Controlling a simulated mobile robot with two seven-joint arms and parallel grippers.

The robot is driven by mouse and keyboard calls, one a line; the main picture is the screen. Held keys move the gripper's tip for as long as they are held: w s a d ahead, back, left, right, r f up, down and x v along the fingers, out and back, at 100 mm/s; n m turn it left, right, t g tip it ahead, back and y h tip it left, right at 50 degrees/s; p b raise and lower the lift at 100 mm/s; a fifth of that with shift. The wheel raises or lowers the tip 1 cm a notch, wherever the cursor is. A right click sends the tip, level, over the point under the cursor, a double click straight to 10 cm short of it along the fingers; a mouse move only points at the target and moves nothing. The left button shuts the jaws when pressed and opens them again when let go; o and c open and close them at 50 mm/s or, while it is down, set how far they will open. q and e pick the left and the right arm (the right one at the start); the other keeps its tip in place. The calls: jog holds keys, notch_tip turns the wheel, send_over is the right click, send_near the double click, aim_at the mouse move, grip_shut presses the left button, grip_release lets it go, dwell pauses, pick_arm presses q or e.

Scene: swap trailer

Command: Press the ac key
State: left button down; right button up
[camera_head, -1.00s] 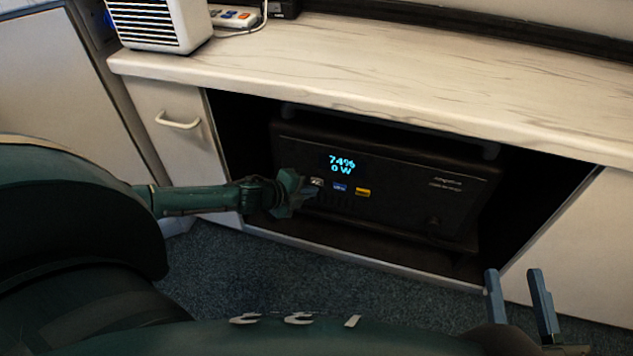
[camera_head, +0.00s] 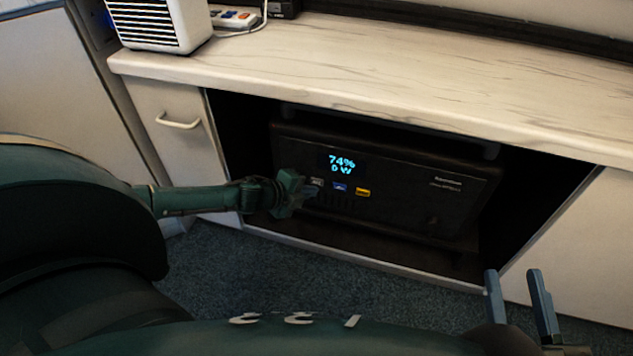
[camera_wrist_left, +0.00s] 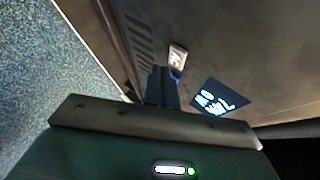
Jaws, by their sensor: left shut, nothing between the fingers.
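The black power unit (camera_head: 400,205) sits in the open cabinet bay, with a lit display (camera_head: 342,164) reading 74% and 0 W. Below the display is a row of keys: a pale key (camera_head: 316,182), a blue key (camera_head: 340,187) and a yellow key (camera_head: 363,192). The pale key looks like the ac key and shows in the left wrist view (camera_wrist_left: 178,57). My left gripper (camera_head: 312,192) is shut and empty, its tips at the panel just below the pale key. Whether they touch the panel cannot be told. My right gripper (camera_head: 519,284) is open and empty, outside the bay.
A marble-patterned counter (camera_head: 400,70) overhangs the bay. A drawer front with a white handle (camera_head: 180,122) is on the left, and a white panel (camera_head: 580,240) on the right. A white slatted appliance (camera_head: 160,25) stands on the counter. The carpeted floor (camera_head: 270,275) is clear.

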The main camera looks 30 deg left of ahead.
dwell(0.4)
pick_arm(q)
jog(key=shift+w+a, duration=0.1)
jog(key=shift+w, duration=0.35)
jog(key=shift+w+a, duration=0.1)
jog(key=shift+w, duration=0.3)
dwell(0.5)
jog(key=shift+s+p, duration=0.1)
jog(key=shift+p, duration=0.2)
jog(key=shift+s+d, duration=0.2)
jog(key=shift+s, duration=0.55)
jog(key=shift+s, duration=0.1)
jog(key=s, duration=0.2)
jog(key=s+d+p, duration=0.1)
jog(key=s, duration=0.1)
jog(key=shift+s+d+p, duration=0.1)
jog(key=shift+s+p, duration=0.2)
jog(key=shift+s, duration=0.05)
